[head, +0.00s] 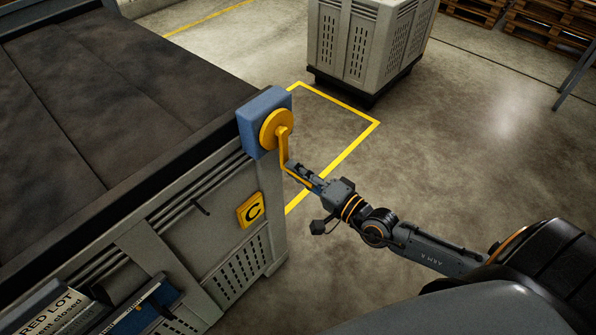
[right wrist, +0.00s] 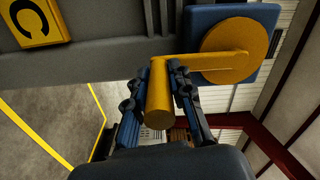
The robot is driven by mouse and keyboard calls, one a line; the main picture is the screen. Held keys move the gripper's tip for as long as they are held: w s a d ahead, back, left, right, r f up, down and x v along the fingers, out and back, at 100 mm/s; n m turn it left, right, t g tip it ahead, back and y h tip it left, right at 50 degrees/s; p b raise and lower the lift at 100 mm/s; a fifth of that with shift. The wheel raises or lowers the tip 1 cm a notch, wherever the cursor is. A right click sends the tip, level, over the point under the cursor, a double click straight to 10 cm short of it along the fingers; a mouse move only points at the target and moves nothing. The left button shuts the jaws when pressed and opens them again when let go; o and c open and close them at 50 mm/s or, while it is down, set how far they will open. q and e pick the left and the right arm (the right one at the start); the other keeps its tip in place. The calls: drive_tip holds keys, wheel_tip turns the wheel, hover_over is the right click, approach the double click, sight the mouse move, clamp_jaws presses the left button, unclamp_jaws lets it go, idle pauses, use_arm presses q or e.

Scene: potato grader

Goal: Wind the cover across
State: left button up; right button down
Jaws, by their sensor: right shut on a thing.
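A yellow crank (head: 283,141) with a round hub (head: 276,130) sits on a blue box (head: 264,104) at the near right corner of the grey crate. Its arm hangs down from the hub, and its grip sticks out to the right. My right gripper (head: 300,174) is shut on this grip; in the right wrist view the fingers (right wrist: 165,72) lie on both sides of the yellow grip (right wrist: 158,103). My left gripper is not in view.
The crate wall (head: 215,230) bears a yellow C plate (head: 250,210) and, lower left, a holder with cards (head: 130,310). Another grey slatted crate (head: 365,45) stands behind.

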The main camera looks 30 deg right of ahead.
drive_tip(key=shift+d, duration=0.1)
drive_tip(key=c, duration=1.2)
unclamp_jaws()
drive_tip(key=shift+o, duration=0.2)
drive_tip(key=v, duration=1.2)
